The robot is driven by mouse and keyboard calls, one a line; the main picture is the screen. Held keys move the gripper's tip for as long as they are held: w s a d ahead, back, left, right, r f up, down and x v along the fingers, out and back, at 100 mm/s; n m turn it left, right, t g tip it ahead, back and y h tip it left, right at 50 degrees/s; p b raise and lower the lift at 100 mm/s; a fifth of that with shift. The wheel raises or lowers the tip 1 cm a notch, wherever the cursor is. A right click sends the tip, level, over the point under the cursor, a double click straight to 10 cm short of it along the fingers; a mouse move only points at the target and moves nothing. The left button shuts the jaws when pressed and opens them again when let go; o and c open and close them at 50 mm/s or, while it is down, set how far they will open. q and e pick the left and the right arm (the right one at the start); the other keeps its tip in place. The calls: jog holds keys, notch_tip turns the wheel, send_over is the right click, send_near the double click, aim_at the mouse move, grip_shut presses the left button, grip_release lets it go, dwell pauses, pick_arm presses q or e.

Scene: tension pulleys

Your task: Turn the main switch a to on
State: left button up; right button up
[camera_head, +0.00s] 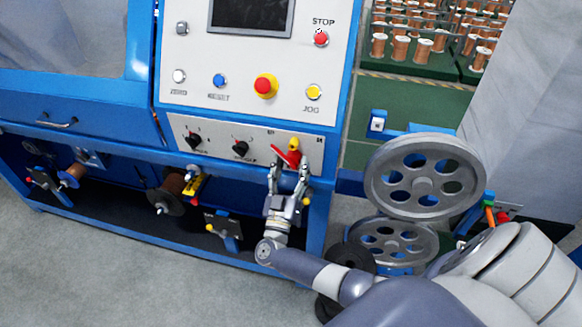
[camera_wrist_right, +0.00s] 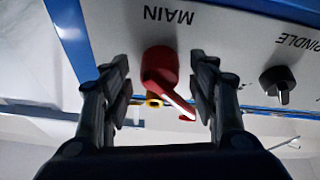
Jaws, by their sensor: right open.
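The main switch is a red rotary knob (camera_head: 293,157) at the right end of the white lower panel, with a yellow part at its top. Its red pointer slants to the upper left in the head view. In the right wrist view, the red knob (camera_wrist_right: 160,68) sits below the upside-down word MAIN, and its white-marked pointer slants to the lower right. My right gripper (camera_head: 289,170) is open, with one finger on each side of the knob. Gaps show between the knob and both fingers in the wrist view. My left gripper is not in view.
Two black knobs (camera_head: 194,142) (camera_head: 241,148) sit left on the same panel; the spindle knob (camera_wrist_right: 278,84) shows in the wrist view. Above are a red stop button (camera_head: 320,38), a red-yellow button (camera_head: 265,86) and a screen (camera_head: 250,12). Grey pulleys (camera_head: 425,176) stand right of the cabinet.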

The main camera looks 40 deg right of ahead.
grip_shut()
jog(key=shift+w+a+m+g+h+b, duration=0.1)
jog(key=shift+m+g+h+b, duration=0.5)
jog(key=shift+m, duration=1.05)
jog(key=shift+w+a+m+g+h+b, duration=0.1)
jog(key=shift+m+g+h+b, duration=0.1)
jog(key=shift+m+g+b, duration=1.05)
jog(key=shift+m+g+h+b, duration=0.35)
jog(key=shift+m+h, duration=0.05)
jog(key=shift+m, duration=1.6)
